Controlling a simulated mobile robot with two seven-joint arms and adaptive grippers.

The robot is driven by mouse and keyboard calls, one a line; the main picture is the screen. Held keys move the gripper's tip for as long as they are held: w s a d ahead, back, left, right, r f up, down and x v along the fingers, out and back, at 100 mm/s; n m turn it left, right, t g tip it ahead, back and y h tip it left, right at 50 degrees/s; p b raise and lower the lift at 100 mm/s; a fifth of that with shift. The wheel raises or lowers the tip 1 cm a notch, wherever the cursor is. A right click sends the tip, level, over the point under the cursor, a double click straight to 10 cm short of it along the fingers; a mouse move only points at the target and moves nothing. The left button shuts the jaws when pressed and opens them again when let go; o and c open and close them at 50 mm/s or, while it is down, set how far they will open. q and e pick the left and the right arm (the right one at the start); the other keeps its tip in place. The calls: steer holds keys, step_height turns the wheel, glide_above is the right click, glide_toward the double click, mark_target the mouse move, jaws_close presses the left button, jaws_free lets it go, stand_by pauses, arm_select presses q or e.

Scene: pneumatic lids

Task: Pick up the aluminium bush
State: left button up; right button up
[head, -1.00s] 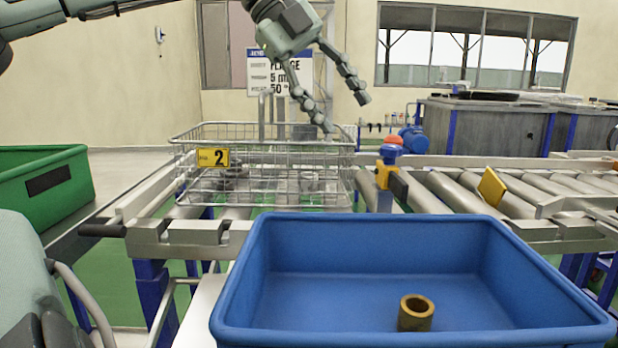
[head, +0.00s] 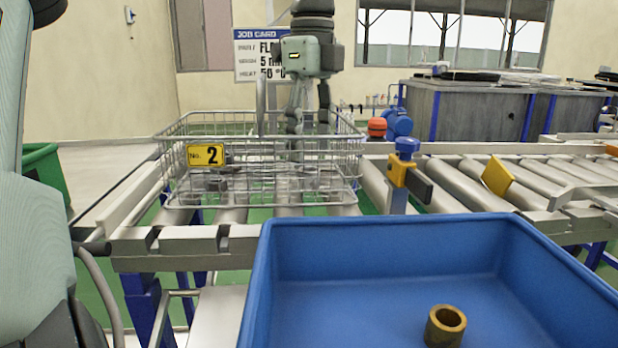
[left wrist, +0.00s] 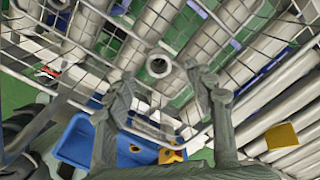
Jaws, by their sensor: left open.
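The aluminium bush (left wrist: 158,65) is a pale grey ring. It stands in the wire basket (head: 206,118) marked No. 2, and in the left wrist view I look down into its bore. In the head view the mesh makes it hard to pick out. My left gripper (head: 308,118) points down over the basket, fingers spread and empty. In the left wrist view its fingertips (left wrist: 162,82) lie either side of the bush in the picture, apart from it. The height gap is hard to judge. My right gripper is not in view.
Darker parts (head: 214,181) lie in the basket's left side. The basket's wire walls surround the bush. A blue tote (head: 400,240) in front holds a brass-coloured bush (head: 445,326).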

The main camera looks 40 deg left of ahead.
arm_select(q)
step_height(320, 180, down, 4)
steer(key=shift+s+f, duration=0.1)
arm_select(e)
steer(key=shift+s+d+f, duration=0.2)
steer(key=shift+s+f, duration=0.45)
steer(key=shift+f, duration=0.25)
arm_select(q)
steer(key=shift+a, duration=0.1)
steer(key=shift+c, duration=0.6)
steer(key=c, duration=1.1)
